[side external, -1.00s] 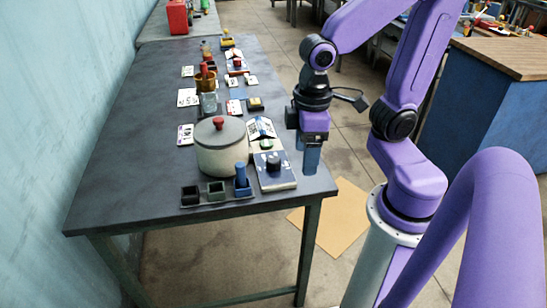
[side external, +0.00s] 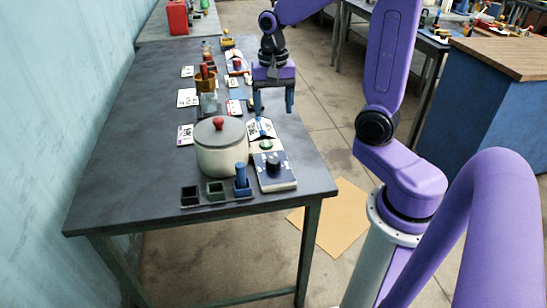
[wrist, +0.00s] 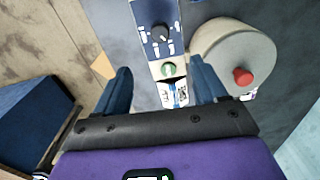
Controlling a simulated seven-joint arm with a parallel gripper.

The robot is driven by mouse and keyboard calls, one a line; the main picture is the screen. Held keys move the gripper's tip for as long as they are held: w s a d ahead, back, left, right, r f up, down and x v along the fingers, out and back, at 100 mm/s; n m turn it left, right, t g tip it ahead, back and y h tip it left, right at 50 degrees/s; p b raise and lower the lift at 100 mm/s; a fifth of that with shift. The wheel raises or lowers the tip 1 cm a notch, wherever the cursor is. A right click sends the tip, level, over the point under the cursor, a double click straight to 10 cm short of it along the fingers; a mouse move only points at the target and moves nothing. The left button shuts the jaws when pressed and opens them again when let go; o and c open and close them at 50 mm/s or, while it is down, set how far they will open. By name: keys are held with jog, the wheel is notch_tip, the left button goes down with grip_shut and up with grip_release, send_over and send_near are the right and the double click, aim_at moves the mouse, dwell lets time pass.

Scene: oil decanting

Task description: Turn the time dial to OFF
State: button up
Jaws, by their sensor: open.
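A black round knob (side external: 273,164) stands on a dark blue panel (side external: 281,182) at the near right of the table; I take it as the time dial. It also shows in the wrist view, as a knob (wrist: 160,34) with white labels around it, too small to read. Which mark it points to I cannot tell. My gripper (side external: 274,108) is open and empty, over the right edge of the table and farther back than the knob. In the wrist view the knob lies beyond the fingertips, between their lines, and nothing touches it.
A green button (side external: 266,144) sits just behind the panel. A pot (side external: 221,155) with a red lid knob (side external: 219,122) stands to its left. Cards, jars and small blocks fill the table farther back.

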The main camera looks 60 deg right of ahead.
aim_at(274, 160)
jog(key=f, duration=1.7)
jog(key=shift+d+f, duration=0.2)
jog(key=c, duration=1.1)
